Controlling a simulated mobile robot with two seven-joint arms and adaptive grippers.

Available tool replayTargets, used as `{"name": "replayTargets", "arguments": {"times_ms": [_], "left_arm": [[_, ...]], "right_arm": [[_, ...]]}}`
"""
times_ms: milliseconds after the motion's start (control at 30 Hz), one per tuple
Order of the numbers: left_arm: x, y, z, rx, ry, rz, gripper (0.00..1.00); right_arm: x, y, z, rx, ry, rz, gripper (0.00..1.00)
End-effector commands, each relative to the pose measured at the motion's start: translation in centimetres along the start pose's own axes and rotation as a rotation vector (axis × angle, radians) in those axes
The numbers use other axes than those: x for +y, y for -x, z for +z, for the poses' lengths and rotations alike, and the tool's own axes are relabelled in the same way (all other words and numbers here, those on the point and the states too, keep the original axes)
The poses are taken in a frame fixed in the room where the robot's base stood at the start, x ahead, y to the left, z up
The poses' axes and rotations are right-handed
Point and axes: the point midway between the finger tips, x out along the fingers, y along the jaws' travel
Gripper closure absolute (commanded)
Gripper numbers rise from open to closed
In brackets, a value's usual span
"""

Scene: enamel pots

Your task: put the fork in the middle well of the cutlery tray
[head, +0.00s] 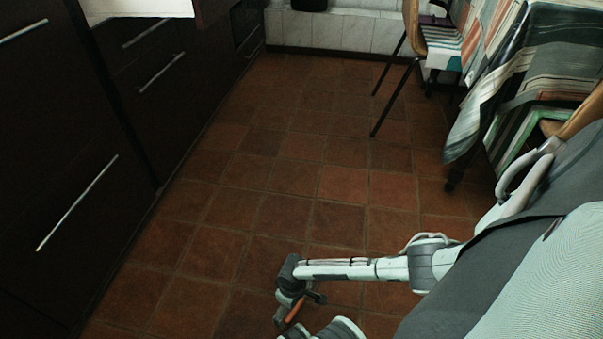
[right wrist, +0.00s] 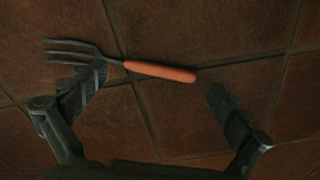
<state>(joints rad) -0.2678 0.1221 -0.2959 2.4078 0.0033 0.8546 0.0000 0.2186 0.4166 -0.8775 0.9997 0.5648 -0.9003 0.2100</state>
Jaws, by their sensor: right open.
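The fork (right wrist: 160,71) has an orange handle and dark metal tines. In the right wrist view it lies across the upper middle, tines to the left and handle to the right. My right gripper (right wrist: 157,82) is open, with its left finger overlapping the fork's neck and its right finger beyond the handle's end. In the head view the orange handle of the fork (head: 295,309) shows beside my right gripper (head: 299,302), low over the tiled floor. I cannot tell whether the fingers touch the fork. The cutlery tray and my left gripper are not in view.
Dark cabinets (head: 70,150) with bar handles line the left. A chair (head: 413,30) and a table with a striped cloth (head: 530,60) stand at the upper right. The brown tiled floor (head: 290,175) between them is clear.

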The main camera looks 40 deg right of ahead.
Motion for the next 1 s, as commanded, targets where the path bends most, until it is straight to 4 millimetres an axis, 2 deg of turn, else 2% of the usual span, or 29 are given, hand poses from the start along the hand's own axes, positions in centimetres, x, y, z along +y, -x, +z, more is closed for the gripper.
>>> {"name": "replayTargets", "arguments": {"times_ms": [267, 667, 1000], "left_arm": [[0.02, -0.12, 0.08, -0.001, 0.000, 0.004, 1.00], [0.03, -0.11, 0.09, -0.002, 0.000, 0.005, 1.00], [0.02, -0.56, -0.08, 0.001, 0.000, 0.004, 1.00]], "right_arm": [[0.00, -0.15, -0.03, 0.000, 0.000, 0.000, 0.01], [0.00, -0.15, -0.01, 0.000, 0.000, 0.000, 0.50], [0.00, 0.52, 0.01, 0.000, 0.000, 0.000, 0.50]]}}
